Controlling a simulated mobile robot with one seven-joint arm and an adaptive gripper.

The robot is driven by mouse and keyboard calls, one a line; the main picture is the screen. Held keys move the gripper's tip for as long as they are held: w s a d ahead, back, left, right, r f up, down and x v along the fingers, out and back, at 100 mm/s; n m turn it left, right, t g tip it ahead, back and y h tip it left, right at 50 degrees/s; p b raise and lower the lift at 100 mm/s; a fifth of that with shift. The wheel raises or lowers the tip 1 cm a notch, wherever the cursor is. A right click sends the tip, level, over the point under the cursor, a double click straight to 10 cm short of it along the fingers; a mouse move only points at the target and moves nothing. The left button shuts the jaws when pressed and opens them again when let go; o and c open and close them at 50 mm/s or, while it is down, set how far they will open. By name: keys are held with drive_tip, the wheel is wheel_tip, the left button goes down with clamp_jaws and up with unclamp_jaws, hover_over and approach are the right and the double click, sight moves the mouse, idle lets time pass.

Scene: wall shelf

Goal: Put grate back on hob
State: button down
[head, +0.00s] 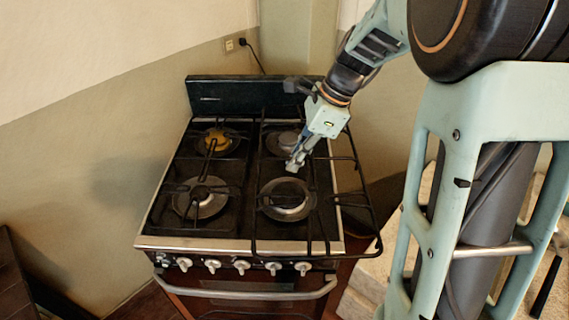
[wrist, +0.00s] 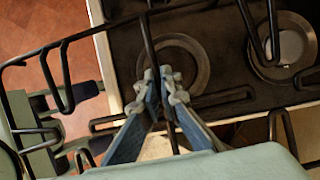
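The loose black wire grate (head: 366,200) sits over the right half of the hob (head: 246,210), shifted to the right, with its right side overhanging the stove's right edge. I cannot tell whether it touches the hob top or is held slightly above it. My gripper (head: 296,162) comes down over the right half, between the front and back burners. In the wrist view my gripper (wrist: 162,82) has its fingers close together around a bar of the grate (wrist: 148,40). The fingers hide the gripped part of the bar.
A second grate (head: 203,188) lies over the left burners. The front right burner (head: 287,200) shows under the loose grate's bars. The raised back panel (head: 245,95) and a wall bound the stove. Knobs and an oven handle (head: 250,294) are at the front.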

drive_tip(key=w+a+f, duration=0.1)
drive_tip(key=w+f, duration=0.2)
drive_tip(key=w, duration=0.1)
drive_tip(key=w+a+f+p, duration=0.1)
drive_tip(key=w+f, duration=0.1)
drive_tip(key=w, duration=0.2)
drive_tip(key=w+a+f+p, duration=0.1)
drive_tip(key=w+f, duration=0.2)
drive_tip(key=w, duration=0.2)
drive_tip(key=shift+a+f, duration=0.25)
drive_tip(key=shift+f, duration=0.05)
drive_tip(key=shift+w+a+f, duration=0.1)
drive_tip(key=shift+w+f, duration=0.2)
drive_tip(key=shift+f, duration=0.15)
wheel_tip(320, 180, down, 3)
drive_tip(key=shift+w+f, duration=0.1)
